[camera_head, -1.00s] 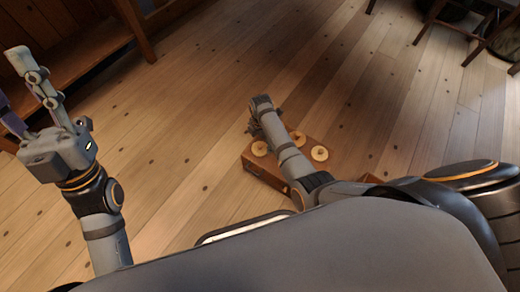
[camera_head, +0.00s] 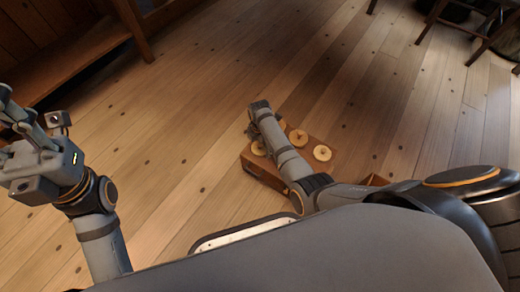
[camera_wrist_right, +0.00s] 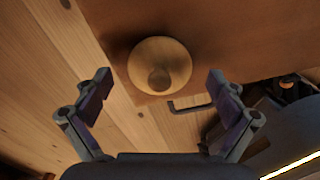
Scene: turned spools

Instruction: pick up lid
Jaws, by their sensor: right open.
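In the right wrist view, a round pale wooden lid (camera_wrist_right: 160,65) with a darker round knob lies on a brown wooden surface (camera_wrist_right: 250,40), close to its edge. My right gripper (camera_wrist_right: 158,90) is open, with its fingers apart on the left and right, just short of the lid and not touching it. In the head view, my right gripper (camera_head: 262,118) is over the far side of a brown box (camera_head: 262,168), its fingers hidden. My left gripper (camera_head: 35,150) is at the left edge, partly cut off, away from the box.
Several pale round wooden pieces, one at the right (camera_head: 322,152) and one at the left (camera_head: 258,148), sit on the box. A dark handle (camera_wrist_right: 190,106) sticks out by its edge. The plank floor (camera_head: 200,110) around it is clear. A wooden shelf (camera_head: 65,45) stands at the back left.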

